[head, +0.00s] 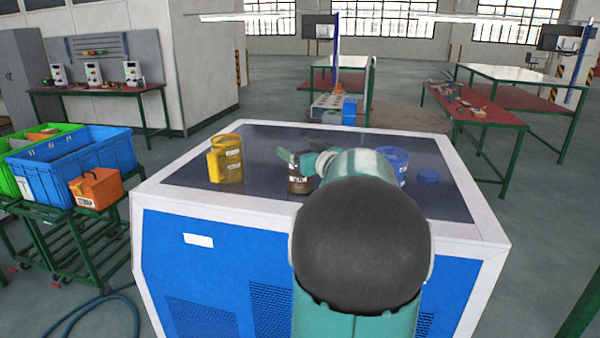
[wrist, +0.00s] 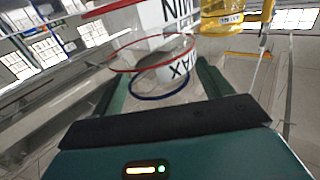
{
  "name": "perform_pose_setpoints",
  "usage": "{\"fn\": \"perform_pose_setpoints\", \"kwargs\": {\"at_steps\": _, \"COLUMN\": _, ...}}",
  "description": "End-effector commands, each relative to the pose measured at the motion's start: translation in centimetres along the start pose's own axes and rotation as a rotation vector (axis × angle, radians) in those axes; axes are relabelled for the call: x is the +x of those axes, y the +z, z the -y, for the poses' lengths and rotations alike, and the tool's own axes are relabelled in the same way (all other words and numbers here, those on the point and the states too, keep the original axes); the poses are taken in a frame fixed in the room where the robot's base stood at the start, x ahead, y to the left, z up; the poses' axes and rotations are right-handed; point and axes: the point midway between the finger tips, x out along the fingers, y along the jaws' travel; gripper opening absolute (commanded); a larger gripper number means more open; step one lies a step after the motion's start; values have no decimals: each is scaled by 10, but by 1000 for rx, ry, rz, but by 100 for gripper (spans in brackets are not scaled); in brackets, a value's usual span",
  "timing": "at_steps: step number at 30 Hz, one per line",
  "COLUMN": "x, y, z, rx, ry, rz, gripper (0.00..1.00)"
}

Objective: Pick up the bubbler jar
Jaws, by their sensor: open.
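The bubbler jar (head: 299,185) stands upright on the cabinet top in the head view, brownish with a pale label and partly hidden by my gripper. In the wrist view, a clear jar (wrist: 178,72) with a red ring, a blue ring and upside-down MIN and MAX lettering fills the upper middle. My gripper (head: 298,159) is at the jar's upper part in the head view. In the wrist view my open gripper (wrist: 160,76) has one finger on each side of the jar's outline. I cannot tell whether the fingers touch it.
A yellow jug (head: 226,160) stands left of the jar and also shows in the wrist view (wrist: 222,20). The dark cabinet top (head: 262,142) is clear between jug and jar.

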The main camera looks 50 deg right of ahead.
Motion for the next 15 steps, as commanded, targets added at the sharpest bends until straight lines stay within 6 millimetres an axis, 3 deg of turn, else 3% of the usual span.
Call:
{"fn": "perform_pose_setpoints", "kwargs": {"at_steps": 3, "x": 0, "y": 0, "z": 0, "rx": 0, "ry": 0, "rz": 0, "gripper": 74}}
{"fn": "perform_pose_setpoints", "kwargs": {"at_steps": 13, "x": -1, "y": 0, "z": 0, "rx": 0, "ry": 0, "rz": 0, "gripper": 9}}
{"fn": "perform_pose_setpoints", "kwargs": {"at_steps": 15, "x": -1, "y": -1, "z": 0, "rx": -1, "ry": 0, "rz": -2, "gripper": 4}}
